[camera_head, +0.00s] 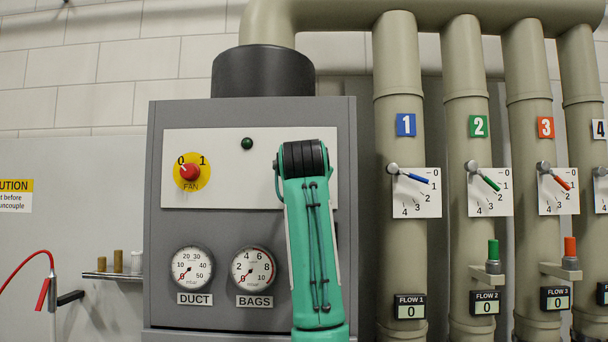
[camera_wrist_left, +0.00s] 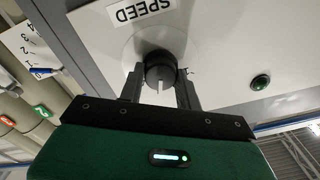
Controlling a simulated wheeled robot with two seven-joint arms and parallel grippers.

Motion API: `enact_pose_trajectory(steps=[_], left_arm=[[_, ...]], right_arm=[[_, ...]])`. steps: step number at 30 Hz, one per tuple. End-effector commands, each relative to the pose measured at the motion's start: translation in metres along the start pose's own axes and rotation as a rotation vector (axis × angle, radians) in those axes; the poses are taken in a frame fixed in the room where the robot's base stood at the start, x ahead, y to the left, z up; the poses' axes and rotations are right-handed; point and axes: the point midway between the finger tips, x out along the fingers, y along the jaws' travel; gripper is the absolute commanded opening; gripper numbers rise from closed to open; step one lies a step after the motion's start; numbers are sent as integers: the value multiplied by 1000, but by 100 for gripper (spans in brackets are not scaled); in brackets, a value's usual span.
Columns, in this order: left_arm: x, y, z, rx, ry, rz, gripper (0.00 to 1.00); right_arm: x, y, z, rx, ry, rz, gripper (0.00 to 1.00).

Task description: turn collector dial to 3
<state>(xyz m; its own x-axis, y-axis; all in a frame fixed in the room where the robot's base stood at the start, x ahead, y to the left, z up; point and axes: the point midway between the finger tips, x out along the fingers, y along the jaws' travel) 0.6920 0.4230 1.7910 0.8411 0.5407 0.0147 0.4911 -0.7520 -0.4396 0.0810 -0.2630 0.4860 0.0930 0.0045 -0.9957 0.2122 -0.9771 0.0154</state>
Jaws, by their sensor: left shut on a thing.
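In the left wrist view, a round black dial (camera_wrist_left: 160,67) sits on the white panel beside an upside-down SPEED label (camera_wrist_left: 140,11). The two fingers of my left gripper (camera_wrist_left: 160,92) are on either side of the dial and shut on it. A pale pointer mark on the dial points down in this view, away from the label. My right gripper is in neither view.
In the head view, the grey cabinet (camera_head: 162,226) also carries a red FAN switch (camera_head: 190,173), a green lamp (camera_head: 247,144) and DUCT (camera_head: 192,267) and BAGS (camera_head: 253,268) gauges. Pipes with numbered coloured levers stand at the right. A small shelf (camera_head: 112,275) is at the left.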

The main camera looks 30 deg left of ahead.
Motion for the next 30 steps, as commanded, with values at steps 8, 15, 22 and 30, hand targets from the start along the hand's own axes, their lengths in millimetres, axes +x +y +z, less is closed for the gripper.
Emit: enact_pose_trajectory(steps=[8, 15, 22, 30], left_arm=[[-1, -4, -4, 48, 11, -7, 11], [-1, -4, -4, 50, 12, -7, 11], [-1, -3, -4, 50, 10, -6, 56], [-1, -2, -2, 50, 6, -3, 56]], right_arm=[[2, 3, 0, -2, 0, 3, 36], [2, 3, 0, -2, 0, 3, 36], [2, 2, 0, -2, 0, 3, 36], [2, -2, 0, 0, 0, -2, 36]])
